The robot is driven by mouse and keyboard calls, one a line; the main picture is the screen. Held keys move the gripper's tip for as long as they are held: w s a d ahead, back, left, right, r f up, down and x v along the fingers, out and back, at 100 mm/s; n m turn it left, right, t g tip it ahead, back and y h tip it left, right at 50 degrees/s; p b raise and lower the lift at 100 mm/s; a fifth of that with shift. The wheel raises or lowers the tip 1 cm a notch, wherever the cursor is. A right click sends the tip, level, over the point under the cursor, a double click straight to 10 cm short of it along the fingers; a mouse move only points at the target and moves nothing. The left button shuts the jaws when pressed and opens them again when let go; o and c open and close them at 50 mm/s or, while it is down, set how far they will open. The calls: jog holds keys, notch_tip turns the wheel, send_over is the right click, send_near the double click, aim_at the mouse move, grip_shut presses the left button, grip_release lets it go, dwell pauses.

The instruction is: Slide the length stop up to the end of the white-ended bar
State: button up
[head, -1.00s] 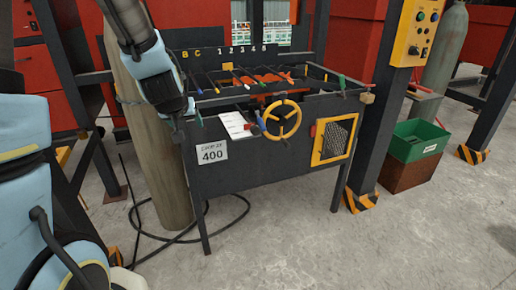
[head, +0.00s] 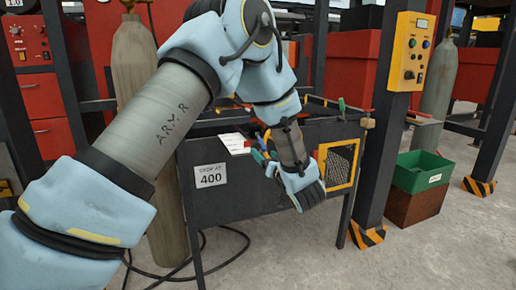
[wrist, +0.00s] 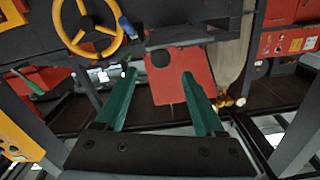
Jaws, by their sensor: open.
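My gripper (wrist: 159,74) shows in the wrist view with two green fingers spread apart and nothing held between them. Beyond the fingertips is a red panel with a dark round spot; I cannot tell how far off it is. In the head view my arm reaches across the dark bench (head: 235,186) and bends down in front of it. My arm covers most of the bench top and its bars there. I cannot make out the length stop or the white-ended bar in either view. The yellow handwheel (wrist: 86,28) shows at the upper left of the wrist view.
The bench front carries a "400" sign (head: 211,176), a white sheet (head: 235,143) and a yellow-framed mesh panel (head: 338,165). A yellow control box (head: 409,52) is on the post at right. A green bin (head: 422,172) stands beyond it.

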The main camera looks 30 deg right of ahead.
aim_at(257, 147)
jog(key=w, duration=0.4)
jog(key=w+p, duration=0.1)
jog(key=w, duration=0.1)
jog(key=shift+w+d, duration=0.35)
jog(key=shift+d, duration=0.05)
grip_shut()
dwell(1.0)
